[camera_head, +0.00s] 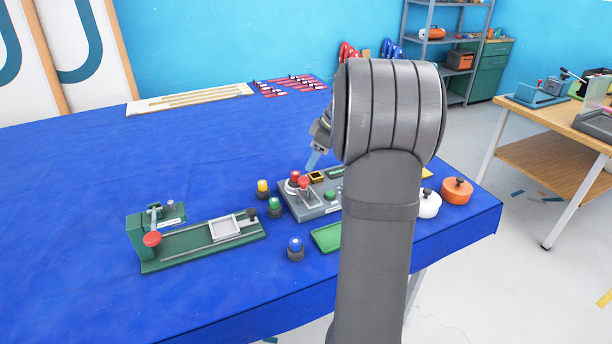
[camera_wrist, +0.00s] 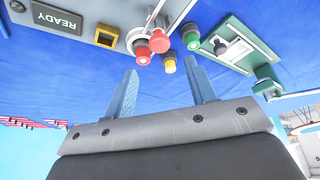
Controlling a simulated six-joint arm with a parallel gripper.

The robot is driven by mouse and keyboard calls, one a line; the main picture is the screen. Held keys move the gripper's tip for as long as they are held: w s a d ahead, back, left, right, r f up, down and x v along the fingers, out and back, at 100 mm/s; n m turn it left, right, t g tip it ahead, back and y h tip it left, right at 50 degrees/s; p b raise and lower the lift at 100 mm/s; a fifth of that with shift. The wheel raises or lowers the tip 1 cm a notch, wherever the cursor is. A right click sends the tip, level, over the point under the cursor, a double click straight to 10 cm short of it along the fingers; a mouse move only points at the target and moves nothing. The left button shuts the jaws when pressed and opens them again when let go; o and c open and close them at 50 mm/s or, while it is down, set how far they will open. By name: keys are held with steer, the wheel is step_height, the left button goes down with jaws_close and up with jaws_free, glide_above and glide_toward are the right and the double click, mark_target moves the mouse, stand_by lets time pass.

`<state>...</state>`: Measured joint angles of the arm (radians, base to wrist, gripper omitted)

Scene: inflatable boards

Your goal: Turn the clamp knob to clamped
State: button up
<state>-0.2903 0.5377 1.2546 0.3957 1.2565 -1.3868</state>
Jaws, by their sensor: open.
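A grey control box (camera_head: 318,203) stands on the blue table, with red knobs (camera_head: 303,182) near its far left corner. In the wrist view, the box (camera_wrist: 85,12) has a READY display, a yellow-framed square and two red round tops (camera_wrist: 159,41) beside light metal bars. Which part is the clamp knob is not clear, and no label for it is readable. A green fixture (camera_head: 190,245) at left also carries a red knob (camera_head: 152,239). My gripper (camera_head: 314,160) is above the box's far side. Its blue fingers (camera_wrist: 160,66) are apart, with nothing between them.
Yellow (camera_head: 263,188), green (camera_head: 274,206) and blue (camera_head: 295,248) buttons stand left of and in front of the box. A green tray (camera_head: 327,237) lies in front, partly behind my arm. White (camera_head: 429,206) and orange (camera_head: 457,190) pots stand at right.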

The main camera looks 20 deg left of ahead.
mark_target(304, 179)
steer(key=x, duration=0.7)
steer(key=shift+a+f, duration=0.2)
steer(key=shift+f, duration=0.15)
steer(key=c, duration=0.9)
steer(key=shift+c, duration=0.2)
